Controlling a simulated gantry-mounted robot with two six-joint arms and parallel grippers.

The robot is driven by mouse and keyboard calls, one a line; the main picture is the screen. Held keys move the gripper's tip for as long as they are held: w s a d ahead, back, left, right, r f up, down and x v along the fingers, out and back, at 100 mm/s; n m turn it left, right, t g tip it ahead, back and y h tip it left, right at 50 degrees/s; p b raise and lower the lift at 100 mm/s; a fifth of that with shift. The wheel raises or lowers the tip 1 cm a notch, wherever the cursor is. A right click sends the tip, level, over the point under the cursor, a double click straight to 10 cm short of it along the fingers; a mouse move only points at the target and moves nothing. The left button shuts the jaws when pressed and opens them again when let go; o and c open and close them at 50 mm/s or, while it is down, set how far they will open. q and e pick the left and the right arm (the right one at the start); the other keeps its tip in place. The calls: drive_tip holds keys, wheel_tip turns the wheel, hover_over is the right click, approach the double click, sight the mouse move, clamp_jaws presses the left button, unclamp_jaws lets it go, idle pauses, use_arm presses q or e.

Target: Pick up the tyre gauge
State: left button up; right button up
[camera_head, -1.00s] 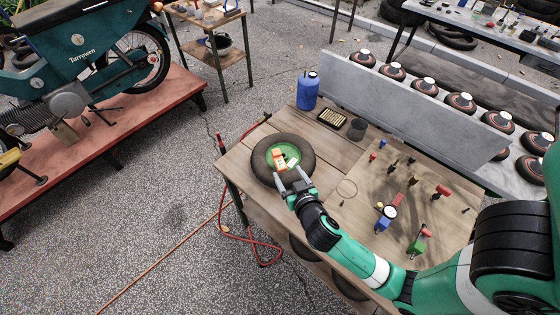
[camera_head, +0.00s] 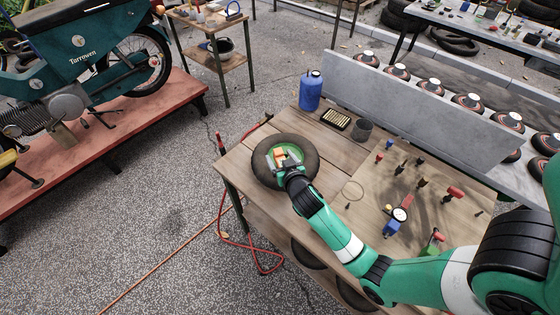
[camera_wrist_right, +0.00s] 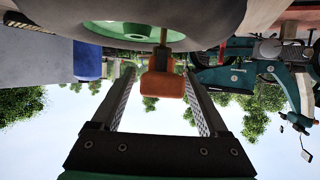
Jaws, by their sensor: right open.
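An orange block (camera_head: 280,155) sits in the green hub of a black tyre (camera_head: 307,175) on the wooden table; it may be the tyre gauge, but no dial shows on it. A round white-faced dial (camera_head: 400,214) with a blue body (camera_head: 392,229) stands on the table to the right. My right gripper (camera_head: 283,161) is open over the hub. In the right wrist view, the orange block (camera_wrist_right: 166,85) with a brass stem lies between the open fingers, with gaps on both sides. My left gripper is not in view.
A blue bottle (camera_head: 310,91), a black tray (camera_head: 336,119) and a dark cup (camera_head: 362,130) stand at the table's back. Several small fittings stand on the board at right. A grey panel (camera_head: 420,100) edges the back. A red hose (camera_head: 254,262) hangs at the left.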

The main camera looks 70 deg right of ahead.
drive_tip(key=shift+w+d+f, duration=0.1)
drive_tip(key=shift+w+d, duration=0.05)
clamp_jaws()
idle(0.4)
